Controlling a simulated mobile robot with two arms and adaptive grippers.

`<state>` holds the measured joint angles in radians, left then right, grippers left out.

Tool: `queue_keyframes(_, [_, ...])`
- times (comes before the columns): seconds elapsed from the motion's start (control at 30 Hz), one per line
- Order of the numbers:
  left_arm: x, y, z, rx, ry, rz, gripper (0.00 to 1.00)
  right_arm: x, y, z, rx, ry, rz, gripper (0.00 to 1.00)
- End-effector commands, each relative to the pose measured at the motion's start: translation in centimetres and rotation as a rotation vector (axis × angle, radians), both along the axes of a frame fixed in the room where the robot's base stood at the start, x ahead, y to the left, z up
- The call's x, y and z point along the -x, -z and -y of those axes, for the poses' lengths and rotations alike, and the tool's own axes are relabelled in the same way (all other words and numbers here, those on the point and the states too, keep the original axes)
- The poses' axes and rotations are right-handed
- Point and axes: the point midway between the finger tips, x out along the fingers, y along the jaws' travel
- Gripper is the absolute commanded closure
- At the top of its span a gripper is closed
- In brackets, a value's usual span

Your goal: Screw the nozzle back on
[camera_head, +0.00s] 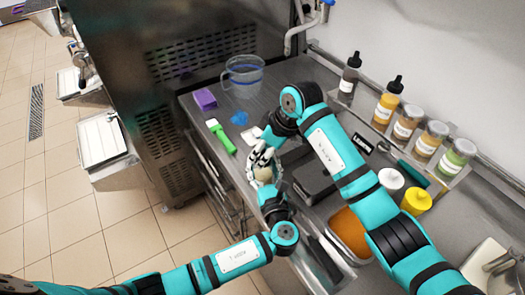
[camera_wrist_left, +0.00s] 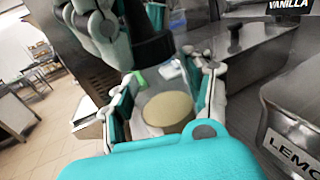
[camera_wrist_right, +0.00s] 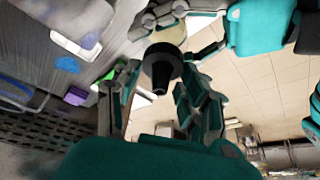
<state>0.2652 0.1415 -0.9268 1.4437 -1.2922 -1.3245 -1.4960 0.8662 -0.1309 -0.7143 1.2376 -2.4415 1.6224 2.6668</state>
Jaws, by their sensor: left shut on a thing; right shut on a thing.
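A clear squeeze bottle with cream-coloured contents (camera_wrist_left: 168,108) is held between the fingers of my left gripper (camera_wrist_left: 165,92). Its pale body also shows in the head view (camera_head: 264,174). The black nozzle (camera_wrist_right: 160,66) has a tapered tip and sits at the bottle's mouth, in line with it. My right gripper (camera_wrist_right: 163,75) is shut on the nozzle, its fingers on either side. In the head view the right gripper (camera_head: 262,155) is directly above the left gripper (camera_head: 265,178). The thread is hidden, so I cannot tell how far the nozzle is screwed on.
Several capped sauce bottles (camera_head: 403,122) stand in a row along the wall. A clear measuring jug (camera_head: 243,75), a purple block (camera_head: 205,99) and a green-handled tool (camera_head: 222,137) lie on the steel counter. A dark-lidded container (camera_head: 315,178) is close right of my grippers.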

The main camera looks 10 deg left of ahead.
Motion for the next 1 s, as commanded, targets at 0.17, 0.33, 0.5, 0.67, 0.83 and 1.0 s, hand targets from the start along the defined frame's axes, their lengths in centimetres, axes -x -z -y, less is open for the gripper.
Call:
queue_keyframes(0.17, [0.03,0.06,-0.02,0.0,0.0,-0.001,1.0,0.03,-0.01,0.01,-0.001,0.231,0.002,0.71])
queue_keyframes(0.33, [0.03,0.05,-0.03,0.0,-0.001,-0.001,1.0,-0.04,-0.06,0.02,-0.005,0.295,0.001,0.71])
queue_keyframes(0.5, [0.03,0.05,-0.03,0.0,-0.001,-0.001,1.0,-0.04,-0.08,0.0,-0.005,0.294,0.001,0.71])
queue_keyframes(0.67, [0.02,0.05,-0.04,0.0,-0.001,-0.001,1.0,-0.04,-0.08,-0.01,-0.006,0.293,0.0,0.44])
queue_keyframes(0.83, [0.02,0.05,-0.04,0.0,-0.001,-0.001,1.0,-0.02,-0.07,-0.01,-0.005,0.291,0.0,0.35])
queue_keyframes(1.0, [0.02,0.04,-0.04,0.0,-0.001,-0.001,1.0,-0.03,-0.14,-0.01,-0.005,0.291,0.0,0.35])
